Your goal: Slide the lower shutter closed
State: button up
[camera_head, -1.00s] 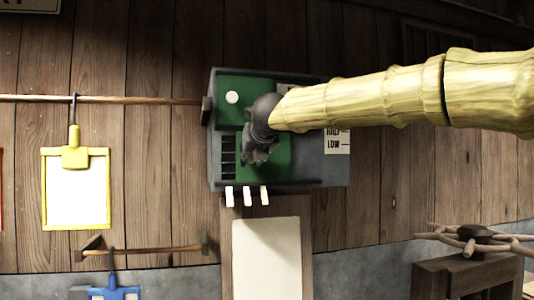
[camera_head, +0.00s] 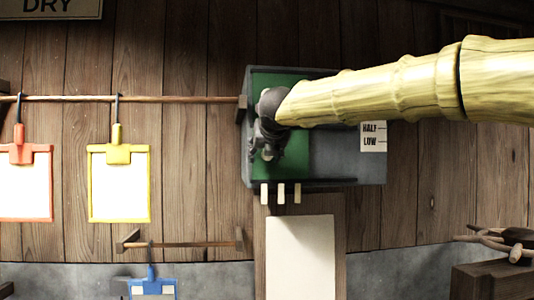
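A grey box (camera_head: 350,172) with green panels is on the plank wall in the middle of the view. The upper green panel (camera_head: 262,78) shows above my gripper. The lower green shutter (camera_head: 296,155) covers the left part of the lower half, and bare grey shows to its right. No dark slats show at its left. My gripper (camera_head: 267,148) is in front of the lower shutter's left part, at the end of my arm. Its fingers are dark and overlap the shutter; their gap and any grip on a knob are hidden.
A label reading HALF and LOW (camera_head: 372,135) is right of the box. White tabs (camera_head: 281,193) hang below it. Red (camera_head: 24,185) and yellow (camera_head: 119,185) frames hang from a rail (camera_head: 170,99) at left. A pale board (camera_head: 300,258) is below, and a wooden stand (camera_head: 490,280) is lower right.

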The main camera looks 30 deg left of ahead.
jog(key=shift+w+d, duration=0.1)
jog(key=shift+d, duration=0.1)
jog(key=v, duration=1.2)
jog(key=shift+a, duration=0.1)
